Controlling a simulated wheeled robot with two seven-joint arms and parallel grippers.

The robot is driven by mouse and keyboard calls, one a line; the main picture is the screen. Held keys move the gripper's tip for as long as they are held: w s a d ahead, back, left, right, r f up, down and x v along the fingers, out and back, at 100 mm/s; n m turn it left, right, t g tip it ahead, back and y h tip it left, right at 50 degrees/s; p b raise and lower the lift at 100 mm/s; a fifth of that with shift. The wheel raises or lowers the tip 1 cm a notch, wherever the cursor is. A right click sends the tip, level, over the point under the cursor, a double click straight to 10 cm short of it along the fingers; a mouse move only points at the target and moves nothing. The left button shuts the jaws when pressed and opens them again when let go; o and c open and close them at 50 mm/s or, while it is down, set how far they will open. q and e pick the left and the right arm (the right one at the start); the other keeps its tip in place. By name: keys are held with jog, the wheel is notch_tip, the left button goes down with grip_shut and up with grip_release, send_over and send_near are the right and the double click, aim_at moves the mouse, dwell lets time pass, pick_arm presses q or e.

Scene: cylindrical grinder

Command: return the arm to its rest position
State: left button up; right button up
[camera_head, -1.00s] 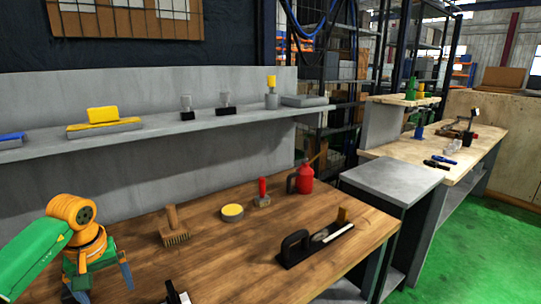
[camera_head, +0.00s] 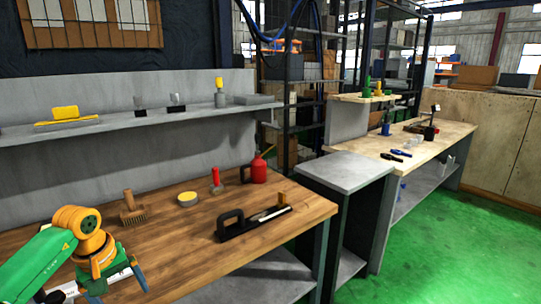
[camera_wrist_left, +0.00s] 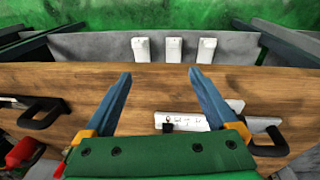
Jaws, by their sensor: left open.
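My left gripper (camera_head: 118,286) is at the lower left of the head view, over the front of the wooden bench (camera_head: 200,248). In the left wrist view, its two blue-grey fingers (camera_wrist_left: 160,76) are spread apart with nothing between them. They point toward the bench's front edge. The green and orange arm comes in from the left and is bent at the wrist. A pale tool with a black handle (camera_wrist_left: 266,146) lies on the bench beside the right finger in the wrist view. My right gripper is in neither view.
On the bench are a wooden brush (camera_head: 133,208), a yellow-topped tin (camera_head: 187,199), a red-handled brush (camera_head: 216,182), a red oil can (camera_head: 258,171) and a black-handled tool (camera_head: 232,226). A grey shelf (camera_head: 150,125) runs behind. Green floor (camera_head: 440,240) is open at right.

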pick_arm(q)
jog(key=w+d+f+n+t+h, duration=0.2)
jog(key=d+f+n+h, duration=0.35)
jog(key=d+n, duration=0.35)
jog(key=w+d+f+n+t+h, duration=0.25)
jog(key=d+f+n+h, duration=0.35)
jog(key=d, duration=0.6)
notch_tip(320, 180, down, 5)
jog(key=n+t+y, duration=0.2)
jog(key=n+t, duration=0.2)
jog(key=n, duration=0.8)
jog(key=s+a+f+n+y, duration=0.3)
jog(key=s+f+n, duration=0.2)
jog(key=f+n, duration=0.4)
jog(key=s+a+f+n+y, duration=0.4)
jog(key=s+f+n, duration=0.25)
jog(key=n, duration=0.35)
jog(key=s+f+n+g+y, duration=0.1)
jog(key=s+f+n+g, duration=0.2)
jog(key=s, duration=0.6)
jog(key=s+f+n+g, duration=0.3)
jog(key=s+f+n, duration=0.2)
jog(key=s, duration=0.5)
jog(key=s+f+n+g+y, duration=0.1)
jog(key=s+f+n+g, duration=0.2)
jog(key=s+n, duration=0.3)
jog(key=s+f, duration=0.1)
jog(key=s, duration=0.3)
jog(key=shift+n+y, duration=0.35)
jog(key=shift+n, duration=0.05)
